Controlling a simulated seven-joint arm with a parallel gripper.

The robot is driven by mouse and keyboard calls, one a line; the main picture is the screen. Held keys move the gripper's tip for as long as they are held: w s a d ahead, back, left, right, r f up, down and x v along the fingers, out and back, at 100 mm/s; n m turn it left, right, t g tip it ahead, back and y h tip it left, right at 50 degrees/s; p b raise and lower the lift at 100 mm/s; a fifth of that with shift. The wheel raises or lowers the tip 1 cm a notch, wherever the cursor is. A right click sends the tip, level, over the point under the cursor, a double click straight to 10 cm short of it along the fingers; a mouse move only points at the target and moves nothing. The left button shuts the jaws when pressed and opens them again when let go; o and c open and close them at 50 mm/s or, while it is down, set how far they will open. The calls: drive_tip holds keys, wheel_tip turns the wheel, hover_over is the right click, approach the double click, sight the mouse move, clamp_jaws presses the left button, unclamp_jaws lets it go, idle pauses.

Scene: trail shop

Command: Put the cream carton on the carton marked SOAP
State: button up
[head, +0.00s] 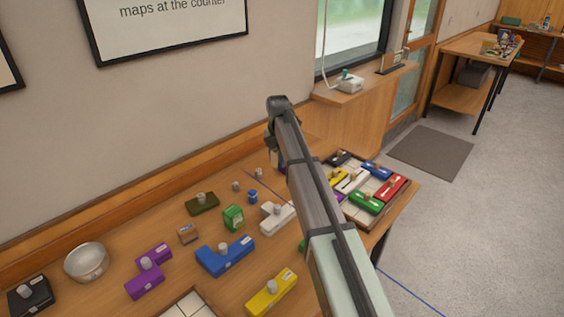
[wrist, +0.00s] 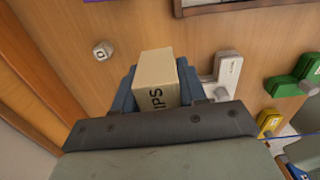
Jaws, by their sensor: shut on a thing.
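My gripper (wrist: 157,88) is shut on the cream carton (wrist: 158,75), with one blue-grey finger on each side of it. Dark letters ending in "IPS" show on the carton's near face. In the head view my arm hides most of the gripper, and only a sliver of the cream carton (head: 275,159) shows beside it, over the far part of the table. A green carton (head: 233,218) and a small brown carton (head: 188,234) stand apart on the table to the left. Their print is too small to read, so I cannot tell which is marked SOAP.
Several knobbed blocks lie about the table, including blue (head: 225,257), purple (head: 148,270), yellow (head: 271,292) and white (head: 277,217) ones. A metal bowl (head: 86,262) stands at the left. A tray (head: 411,186) of coloured blocks sits at the right end.

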drive_tip(key=w+d+r, duration=0.3)
drive_tip(key=w+r, duration=0.4)
drive_tip(key=w, duration=0.4)
drive_tip(key=shift+s+d+f, duration=0.1)
drive_tip(key=shift+s+f, duration=0.05)
drive_tip(key=shift+f, duration=2.45)
drive_tip(key=shift+s+d+f, duration=0.1)
drive_tip(key=shift+s+f, duration=0.05)
drive_tip(key=shift+f, duration=2.4)
drive_tip(key=shift+f, duration=0.1)
drive_tip(key=o, duration=1.1)
wheel_tip(320, 180, up, 12)
drive_tip(key=shift+r, duration=0.1)
